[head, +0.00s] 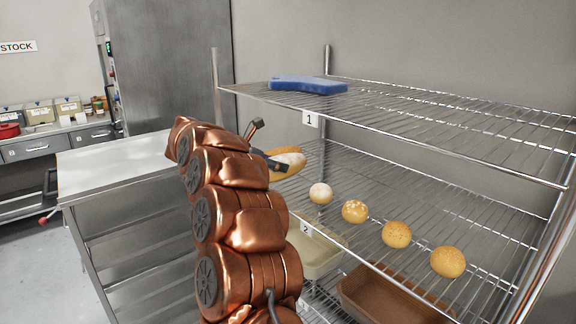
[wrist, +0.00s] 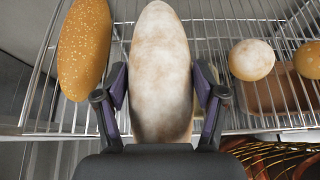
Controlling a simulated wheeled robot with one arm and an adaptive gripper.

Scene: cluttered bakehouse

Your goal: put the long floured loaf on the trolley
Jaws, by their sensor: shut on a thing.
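The long floured loaf (wrist: 160,65) is pale and dusted white. It lies lengthwise between the two fingers of my gripper (wrist: 160,100) in the wrist view, with a finger against each side. In the head view the loaf (head: 290,159) shows partly behind my arm, at the left end of the wire rack's middle shelf. My gripper (head: 262,145) is shut on it there. I cannot tell whether the loaf rests on the wires or is just above them. A steel unit with a flat, bare top (head: 110,163), which looks like the trolley, stands left of my arm.
A long seeded loaf (wrist: 85,45) lies close left of the floured loaf in the wrist view. Several round rolls (head: 397,234) line the middle shelf (head: 470,215). The upper shelf (head: 430,110) hangs above, bearing a blue item (head: 306,85). Bins (head: 385,300) sit below.

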